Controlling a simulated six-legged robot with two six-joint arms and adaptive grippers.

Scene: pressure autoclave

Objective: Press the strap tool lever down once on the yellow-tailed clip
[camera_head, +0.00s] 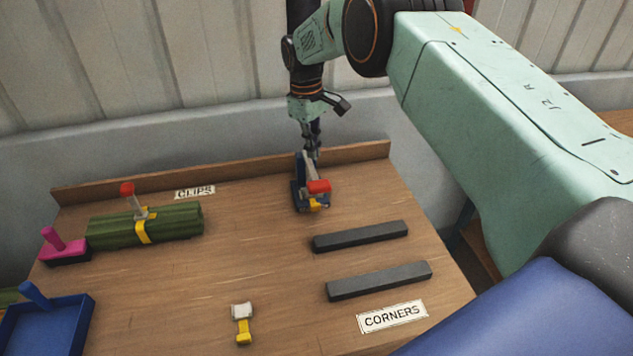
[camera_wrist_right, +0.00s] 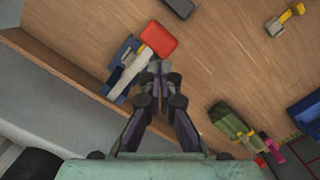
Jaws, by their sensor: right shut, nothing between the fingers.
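The strap tool (camera_head: 298,200) has a dark blue base, a grey lever and a red lever end (camera_head: 318,186). It stands at the back right of the table. A yellow piece (camera_head: 316,204) shows under the red end. A loose grey clip with a yellow tail (camera_head: 243,330) lies at the front. My left gripper is out of view.
A green bundle (camera_head: 180,222) with a yellow strap and red-topped piece lies at left. Beside it are a pink-handled block (camera_head: 66,250) and a blue tray (camera_head: 75,325). Two dark bars (camera_head: 360,237) lie right of centre. A raised ledge (camera_head: 240,172) runs behind. The table middle is clear.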

